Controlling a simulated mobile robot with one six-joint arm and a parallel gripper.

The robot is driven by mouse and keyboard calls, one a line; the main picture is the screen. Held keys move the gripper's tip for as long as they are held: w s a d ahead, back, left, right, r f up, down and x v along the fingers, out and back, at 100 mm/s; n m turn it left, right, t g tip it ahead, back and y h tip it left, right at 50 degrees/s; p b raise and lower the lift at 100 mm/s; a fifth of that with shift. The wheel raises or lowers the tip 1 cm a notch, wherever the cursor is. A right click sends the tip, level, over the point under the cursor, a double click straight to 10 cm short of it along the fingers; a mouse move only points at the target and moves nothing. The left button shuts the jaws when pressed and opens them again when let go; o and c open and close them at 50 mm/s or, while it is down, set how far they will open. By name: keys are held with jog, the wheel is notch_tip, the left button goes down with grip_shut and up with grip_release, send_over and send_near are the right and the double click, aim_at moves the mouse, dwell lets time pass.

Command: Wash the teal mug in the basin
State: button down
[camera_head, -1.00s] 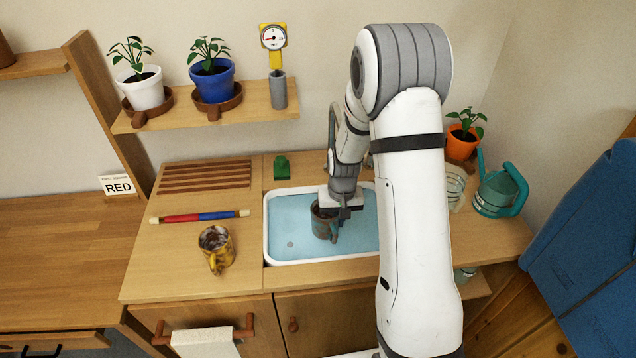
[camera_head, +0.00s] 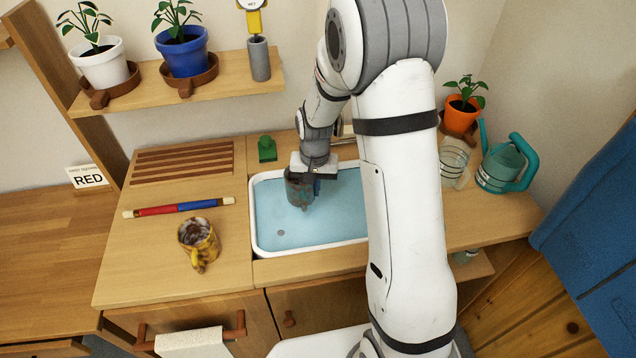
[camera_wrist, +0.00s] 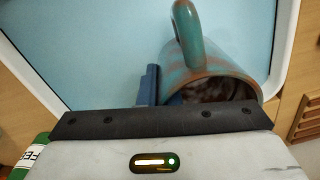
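The teal mug (camera_head: 299,190) with brown smears is over the back left part of the basin (camera_head: 262,240), which holds light blue water. My gripper (camera_head: 314,176) is shut on the mug from above. In the wrist view the mug (camera_wrist: 218,68) sits at the right, its handle pointing up in the picture and brownish dirt showing inside its mouth. One blue finger (camera_wrist: 150,86) lies against its left side; the other finger is hidden. I cannot tell whether the mug's bottom touches the water.
A dirty yellow mug (camera_head: 199,240) and a red-blue rod (camera_head: 180,207) are on the counter left of the basin. A slatted rack (camera_head: 182,162) and a green object (camera_head: 266,149) are behind. A glass jar (camera_head: 454,160) and a teal watering can (camera_head: 505,165) stand at right.

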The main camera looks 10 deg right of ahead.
jog(key=shift+f+b, duration=2.6)
jog(key=shift+f, duration=1.7)
jog(key=shift+f+b, duration=0.2)
jog(key=shift+b, duration=0.1)
jog(key=shift+r, duration=0.25)
jog(key=shift+r+p, duration=4)
jog(key=shift+r, duration=1.75)
